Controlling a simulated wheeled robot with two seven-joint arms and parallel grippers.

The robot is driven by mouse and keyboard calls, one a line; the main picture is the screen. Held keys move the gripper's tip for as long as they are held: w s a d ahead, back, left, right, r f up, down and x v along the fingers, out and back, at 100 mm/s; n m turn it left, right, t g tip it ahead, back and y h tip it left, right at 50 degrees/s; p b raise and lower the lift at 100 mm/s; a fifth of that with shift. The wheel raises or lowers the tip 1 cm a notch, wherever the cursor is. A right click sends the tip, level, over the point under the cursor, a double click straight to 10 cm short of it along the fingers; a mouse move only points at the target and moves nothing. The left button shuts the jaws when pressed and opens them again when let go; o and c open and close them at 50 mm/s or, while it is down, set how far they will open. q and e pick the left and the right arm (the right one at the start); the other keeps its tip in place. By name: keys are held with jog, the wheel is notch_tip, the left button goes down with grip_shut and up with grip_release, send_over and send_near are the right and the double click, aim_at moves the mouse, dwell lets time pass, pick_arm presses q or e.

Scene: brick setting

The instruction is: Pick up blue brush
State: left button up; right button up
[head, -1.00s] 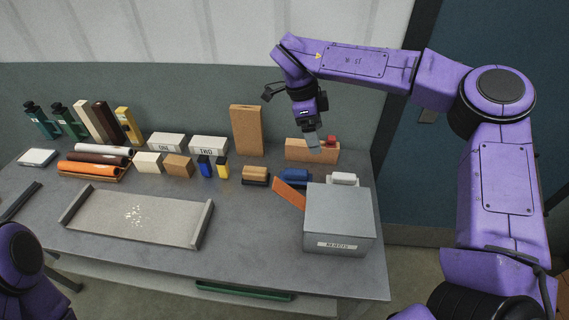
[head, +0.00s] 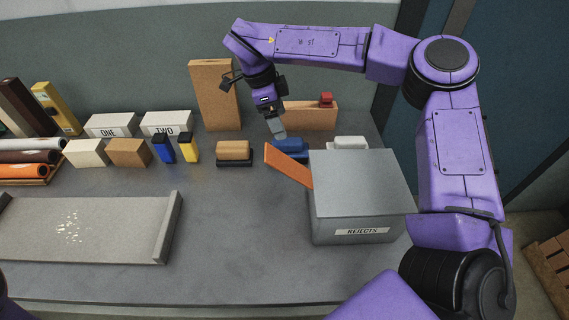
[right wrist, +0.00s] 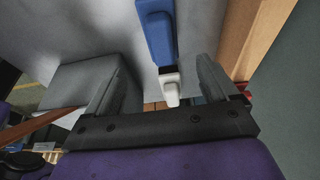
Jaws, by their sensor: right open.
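The blue brush (head: 291,146) lies on the grey table behind the reject box, partly hidden by the orange flap and the box. My right gripper (head: 277,130) is just above and behind it, pointing down. In the right wrist view the blue brush (right wrist: 159,35) is at the top, ahead of the open fingers (right wrist: 163,82). A white brush-like piece (right wrist: 170,88) shows in the gap between the fingers, seemingly lower down. The right gripper holds nothing. My left gripper is out of view.
A grey REJECTS box (head: 362,185) with an orange flap (head: 288,165) stands close in front of the brush. A brown-and-black brush (head: 234,152) lies to the left. The front middle table is clear.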

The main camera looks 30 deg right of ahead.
aim_at(290, 149)
jog(key=shift+f+b, duration=0.35)
jog(key=shift+f, duration=0.6)
jog(key=x, duration=1)
jog(key=shift+w+d+p, duration=0.1)
jog(key=shift+d+p, duration=0.15)
jog(key=shift+p, duration=0.1)
jog(key=c, duration=1.2)
jog(key=shift+o, duration=0.2)
notch_tip(290, 149, up, 10)
